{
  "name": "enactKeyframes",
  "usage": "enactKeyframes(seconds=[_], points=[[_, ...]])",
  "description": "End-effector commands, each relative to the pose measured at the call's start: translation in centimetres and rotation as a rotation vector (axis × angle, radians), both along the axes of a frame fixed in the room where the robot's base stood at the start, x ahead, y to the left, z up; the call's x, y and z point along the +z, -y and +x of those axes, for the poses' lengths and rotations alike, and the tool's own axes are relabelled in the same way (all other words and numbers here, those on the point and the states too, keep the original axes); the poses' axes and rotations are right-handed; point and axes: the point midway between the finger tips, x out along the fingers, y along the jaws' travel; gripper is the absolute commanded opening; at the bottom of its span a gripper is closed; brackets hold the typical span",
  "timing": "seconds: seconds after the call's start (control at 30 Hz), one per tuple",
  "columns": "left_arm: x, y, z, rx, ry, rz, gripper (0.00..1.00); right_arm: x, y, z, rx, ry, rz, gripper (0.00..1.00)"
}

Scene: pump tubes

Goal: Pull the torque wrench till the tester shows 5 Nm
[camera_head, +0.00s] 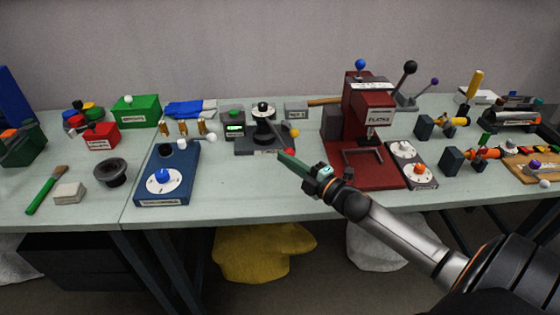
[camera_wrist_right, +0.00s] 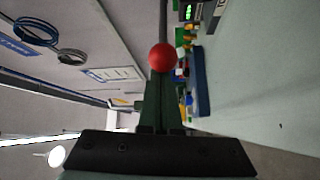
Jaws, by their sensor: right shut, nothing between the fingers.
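The torque tester (camera_head: 262,142) stands mid-table, a dark base with a black-knobbed post. A dark box with a lit green display (camera_head: 235,126) is beside it; the digits are too small to read. A red ball (camera_head: 289,152) shows at the tester's front right. In the right wrist view the red ball (camera_wrist_right: 161,57) ends a grey rod (camera_wrist_right: 163,20), apparently the wrench handle. My right gripper (camera_head: 283,155) is shut and empty, its green fingertips at the ball. In the wrist view the fingertips (camera_wrist_right: 160,80) meet the ball's near side; contact is unclear. My left gripper is out of view.
A red press (camera_head: 372,120) stands right of the tester, and a blue box with a dial (camera_head: 165,182) stands left. A yellow ball (camera_head: 294,132) is close by the tester. The table (camera_head: 235,185) is clear in front of the tester.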

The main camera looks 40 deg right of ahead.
Motion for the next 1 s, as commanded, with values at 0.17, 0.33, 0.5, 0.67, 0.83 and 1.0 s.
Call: enactKeyframes(seconds=[0.17,0.33,0.5,0.67,0.83,1.0], points=[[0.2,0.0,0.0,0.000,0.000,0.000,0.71,0.0,3.6,-0.9,0.015,-0.005,-0.002,0.00],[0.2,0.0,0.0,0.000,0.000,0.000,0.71,0.0,4.9,-1.2,0.017,-0.002,0.001,0.00],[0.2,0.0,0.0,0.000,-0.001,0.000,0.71,0.0,5.1,-1.2,0.013,-0.003,0.002,0.00],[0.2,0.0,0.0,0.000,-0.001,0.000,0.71,0.0,5.2,-1.1,0.009,-0.005,0.001,0.00],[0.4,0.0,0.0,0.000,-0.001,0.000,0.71,0.1,5.2,-1.0,0.007,-0.005,0.001,0.00],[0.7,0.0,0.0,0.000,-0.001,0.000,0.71,0.5,4.8,-0.7,0.012,-0.002,0.002,0.00]])
